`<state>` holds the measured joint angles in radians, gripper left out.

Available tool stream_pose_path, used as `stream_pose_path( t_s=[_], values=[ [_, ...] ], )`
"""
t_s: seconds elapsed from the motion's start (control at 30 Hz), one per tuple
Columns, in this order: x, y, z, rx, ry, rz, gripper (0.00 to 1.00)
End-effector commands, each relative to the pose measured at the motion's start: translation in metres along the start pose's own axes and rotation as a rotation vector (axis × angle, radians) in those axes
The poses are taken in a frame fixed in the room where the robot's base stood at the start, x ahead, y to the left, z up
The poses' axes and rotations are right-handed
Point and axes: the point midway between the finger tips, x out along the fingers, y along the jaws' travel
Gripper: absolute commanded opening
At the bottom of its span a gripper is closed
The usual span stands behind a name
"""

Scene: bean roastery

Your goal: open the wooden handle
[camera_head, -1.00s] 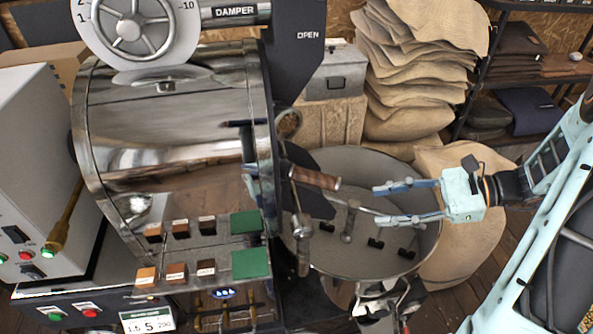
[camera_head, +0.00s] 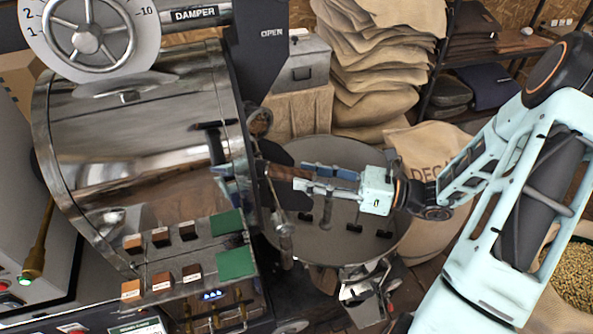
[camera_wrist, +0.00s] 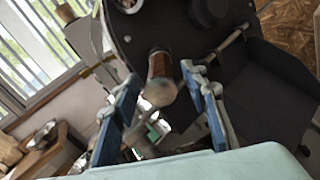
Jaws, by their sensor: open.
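The wooden handle (camera_head: 281,172) sticks out from the front of the shiny roaster drum (camera_head: 130,140), above the round cooling tray (camera_head: 385,245). In the wrist view the handle (camera_wrist: 161,68) points toward the camera, with a rounded pale end. My gripper (camera_head: 300,177) reaches in from the right, its fingers at the handle's outer end. In the wrist view my gripper (camera_wrist: 172,100) is open, one finger on each side of the handle, with a gap visible on the left. Contact on the right side cannot be told.
A second, lower handle (camera_head: 284,243) hangs below, near the tray's left rim. Stacked burlap sacks (camera_head: 375,70) stand behind, and a full sack (camera_head: 425,150) stands to the right of the tray. A control panel with green pads (camera_head: 236,263) is at the front.

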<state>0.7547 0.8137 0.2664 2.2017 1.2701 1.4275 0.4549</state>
Motion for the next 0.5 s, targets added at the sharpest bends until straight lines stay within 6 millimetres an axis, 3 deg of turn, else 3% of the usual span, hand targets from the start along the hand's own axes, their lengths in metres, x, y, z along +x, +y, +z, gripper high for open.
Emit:
stream_pose_path(
  t_s=[0.2,0.5],
  values=[
    [0.026,0.001,0.001,0.0,0.0,0.002,0.4],
    [0.031,0.0,0.0,-0.001,0.001,0.0,0.4]
  ],
)
